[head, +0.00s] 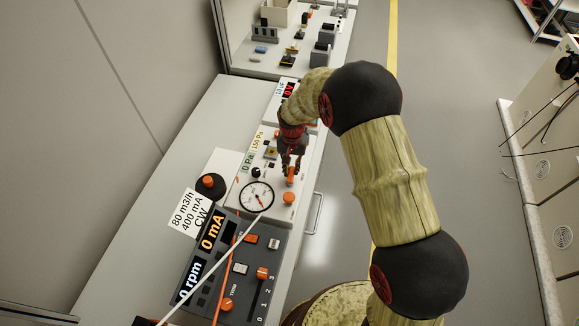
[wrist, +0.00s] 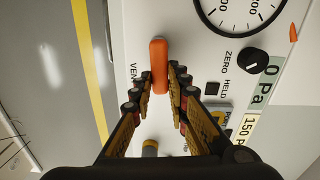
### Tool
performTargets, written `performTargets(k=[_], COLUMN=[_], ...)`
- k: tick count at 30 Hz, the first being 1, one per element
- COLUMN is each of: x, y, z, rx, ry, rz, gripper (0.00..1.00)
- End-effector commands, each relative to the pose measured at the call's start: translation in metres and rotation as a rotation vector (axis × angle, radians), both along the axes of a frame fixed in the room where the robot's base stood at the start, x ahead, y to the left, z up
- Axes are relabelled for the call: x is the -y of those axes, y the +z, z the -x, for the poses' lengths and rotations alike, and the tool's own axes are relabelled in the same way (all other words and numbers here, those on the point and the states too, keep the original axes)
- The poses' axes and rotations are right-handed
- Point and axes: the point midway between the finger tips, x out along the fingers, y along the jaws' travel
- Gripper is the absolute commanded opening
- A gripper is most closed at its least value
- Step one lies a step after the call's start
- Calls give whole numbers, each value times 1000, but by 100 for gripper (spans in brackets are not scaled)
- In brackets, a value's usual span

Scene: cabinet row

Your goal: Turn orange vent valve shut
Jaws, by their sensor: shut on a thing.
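The orange vent valve handle (wrist: 159,67) is a long bar on a white panel, beside the printed word VENT. In the wrist view it stands nearly upright in the picture, between the two fingers of my gripper (wrist: 162,82). The fingers are closed on it, one on each side. In the head view my gripper (head: 290,172) reaches down over the white gauge panel (head: 277,146), and the orange handle (head: 291,175) shows at its fingertips. The valve's stem is hidden beneath the handle.
A round dial gauge (head: 256,196) and a black ZERO knob (wrist: 252,61) are close by. A dark control box (head: 228,262) with cables stands nearer. Open floor (head: 345,190) lies right of the counter.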

Motion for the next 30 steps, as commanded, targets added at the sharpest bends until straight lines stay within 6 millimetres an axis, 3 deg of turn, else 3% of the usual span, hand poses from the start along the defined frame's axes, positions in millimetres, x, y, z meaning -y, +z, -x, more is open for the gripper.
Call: performTargets(k=[23,24,30], x=[4,4,4], y=[0,0,0], z=[1,1,1], rx=[1,1,1], ry=[-105,-105,-104], rz=[-1,-1,0], gripper=[0,18,29])
